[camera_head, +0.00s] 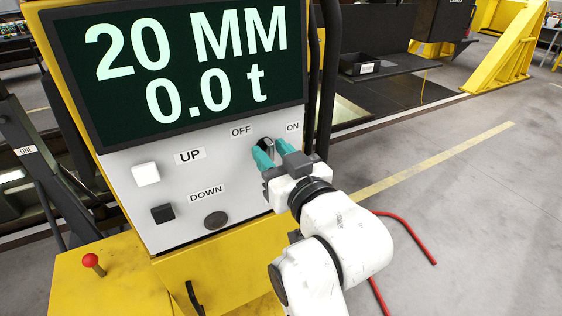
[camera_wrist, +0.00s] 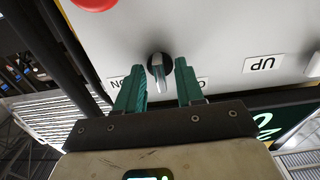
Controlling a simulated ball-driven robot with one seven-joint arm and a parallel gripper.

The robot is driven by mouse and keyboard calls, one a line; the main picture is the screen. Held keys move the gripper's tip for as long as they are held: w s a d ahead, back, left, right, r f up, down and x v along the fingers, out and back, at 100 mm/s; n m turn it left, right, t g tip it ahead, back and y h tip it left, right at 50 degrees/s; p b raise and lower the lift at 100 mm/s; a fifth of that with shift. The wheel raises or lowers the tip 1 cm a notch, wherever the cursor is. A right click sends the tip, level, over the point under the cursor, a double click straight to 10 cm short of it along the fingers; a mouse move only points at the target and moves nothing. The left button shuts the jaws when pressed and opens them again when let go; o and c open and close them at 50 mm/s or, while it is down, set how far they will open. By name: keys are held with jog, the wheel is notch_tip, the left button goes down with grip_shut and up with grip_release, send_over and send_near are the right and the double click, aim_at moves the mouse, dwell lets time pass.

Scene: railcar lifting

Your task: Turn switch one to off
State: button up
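The rotary switch (camera_head: 266,143) is on the grey-white panel between the OFF label (camera_head: 241,131) and the ON label (camera_head: 293,127); the head view shows it partly hidden by my gripper. In the wrist view the switch (camera_wrist: 158,68) has a dark round base and a grey lever. My gripper (camera_head: 271,150) is open at the panel, its green fingers on either side of the lever. A gap shows between lever and fingers in the wrist view (camera_wrist: 159,70). The labels appear inverted there and are partly hidden by the fingers.
A display (camera_head: 180,62) above reads 20 MM and 0.0 t. Left on the panel are a white UP button (camera_head: 146,174), a black DOWN button (camera_head: 163,213) and a dark round piece (camera_head: 216,220). A red knob (camera_wrist: 95,3) is near the switch. Floor at right is mostly clear, with a red hose (camera_head: 410,232).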

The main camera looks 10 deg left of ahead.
jog(key=b+v, duration=0.1)
jog(key=v, duration=0.9)
jog(key=shift+s+d+b, duration=0.2)
jog(key=shift+s+b, duration=0.05)
jog(key=shift+b, duration=0.15)
jog(key=shift+f, duration=0.15)
